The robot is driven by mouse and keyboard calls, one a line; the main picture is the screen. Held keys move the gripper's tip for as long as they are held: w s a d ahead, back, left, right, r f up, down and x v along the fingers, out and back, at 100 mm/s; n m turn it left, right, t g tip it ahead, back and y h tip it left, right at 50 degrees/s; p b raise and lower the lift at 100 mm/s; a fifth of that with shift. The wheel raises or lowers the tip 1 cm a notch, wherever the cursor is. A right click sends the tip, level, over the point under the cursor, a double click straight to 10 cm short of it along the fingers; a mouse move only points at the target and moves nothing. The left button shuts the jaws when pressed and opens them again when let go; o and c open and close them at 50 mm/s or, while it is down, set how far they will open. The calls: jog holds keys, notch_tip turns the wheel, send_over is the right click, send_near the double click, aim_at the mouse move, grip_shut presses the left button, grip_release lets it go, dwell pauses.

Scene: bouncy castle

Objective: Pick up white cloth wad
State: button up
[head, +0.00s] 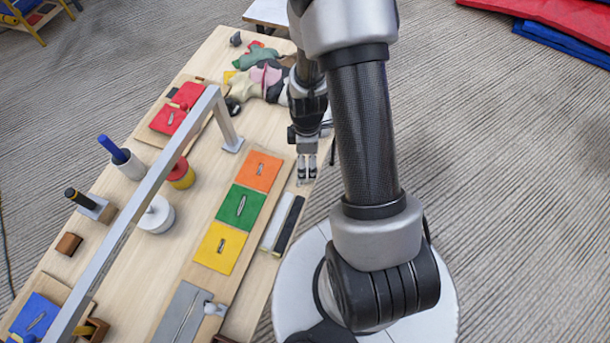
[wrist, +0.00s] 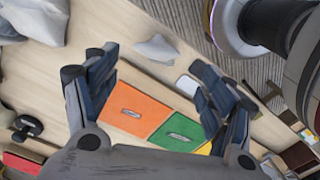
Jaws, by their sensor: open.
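A small pale grey-white crumpled wad (wrist: 156,48) lies on the wooden board in the wrist view, just beyond and between my fingertips. My gripper (wrist: 150,62) is open, with one finger on each side of the view and nothing between them. In the head view my gripper (head: 306,180) hangs over the board's right side, near the orange panel. I cannot make out the wad in the head view; my gripper and arm may hide it.
A grey bar frame (head: 150,200) rises across the board. Orange (head: 259,171), green (head: 241,207) and yellow (head: 219,247) panels lie left of my gripper. A white strip (head: 277,222) lies close by. A mixed cloth heap (head: 262,76) is at the back.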

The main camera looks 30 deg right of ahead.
notch_tip(320, 180, down, 8)
jog(key=b, duration=0.3)
jog(key=shift+w+f, duration=0.15)
jog(key=shift+f, duration=0.1)
jog(key=shift+r, duration=0.1)
jog(key=shift+c, duration=0.5)
jog(key=c, duration=0.9)
jog(key=shift+r, duration=0.1)
notch_tip(320, 180, up, 20)
jog(key=p, duration=0.6)
